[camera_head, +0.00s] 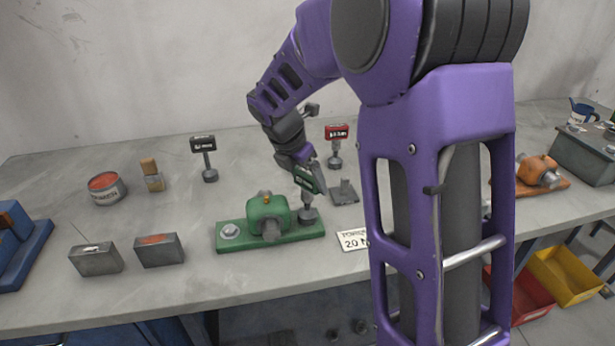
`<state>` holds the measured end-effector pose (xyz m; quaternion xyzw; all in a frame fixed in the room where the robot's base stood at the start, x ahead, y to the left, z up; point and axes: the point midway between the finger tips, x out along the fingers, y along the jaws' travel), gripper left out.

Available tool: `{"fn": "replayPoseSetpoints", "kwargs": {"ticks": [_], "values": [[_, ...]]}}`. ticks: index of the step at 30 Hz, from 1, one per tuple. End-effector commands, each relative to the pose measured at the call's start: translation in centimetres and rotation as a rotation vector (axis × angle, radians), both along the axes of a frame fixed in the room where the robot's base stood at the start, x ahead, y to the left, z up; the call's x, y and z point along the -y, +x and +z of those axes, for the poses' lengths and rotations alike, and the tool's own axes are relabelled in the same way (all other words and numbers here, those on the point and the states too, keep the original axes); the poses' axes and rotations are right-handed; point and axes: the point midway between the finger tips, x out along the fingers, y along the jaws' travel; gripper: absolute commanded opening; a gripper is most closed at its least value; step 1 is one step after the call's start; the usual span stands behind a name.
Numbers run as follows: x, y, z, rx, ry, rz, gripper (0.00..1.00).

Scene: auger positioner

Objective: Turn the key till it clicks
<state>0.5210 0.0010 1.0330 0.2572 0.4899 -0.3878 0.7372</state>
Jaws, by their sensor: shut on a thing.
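A key with a green labelled head (306,181) stands at the right end of a green fixture (232,246). My gripper (304,168) reaches down from above and is shut on the key's head. The key's round grey foot (308,214) is at the green base; I cannot tell how it sits there. The fixture also carries a green rounded housing (266,211) and a grey round fitting (230,231) at its left. A black-headed key (204,144) and a red-headed key (336,133) stand behind on the table. My gripper's fingers are partly hidden.
A white sign (352,240), partly hidden by my arm, lies to the right. A grey block (344,192) is close behind the key. Two grey boxes (160,252), a tin (105,190) and a brush (152,176) are at left. An orange fixture (538,172) is far right.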

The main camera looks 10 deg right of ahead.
Motion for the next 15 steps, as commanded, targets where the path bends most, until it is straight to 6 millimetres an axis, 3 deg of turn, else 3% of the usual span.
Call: {"fn": "replayPoseSetpoints", "kwargs": {"ticks": [15], "values": [[0.00, 0.05, 0.15, -0.001, -0.001, -0.070, 0.00]]}}
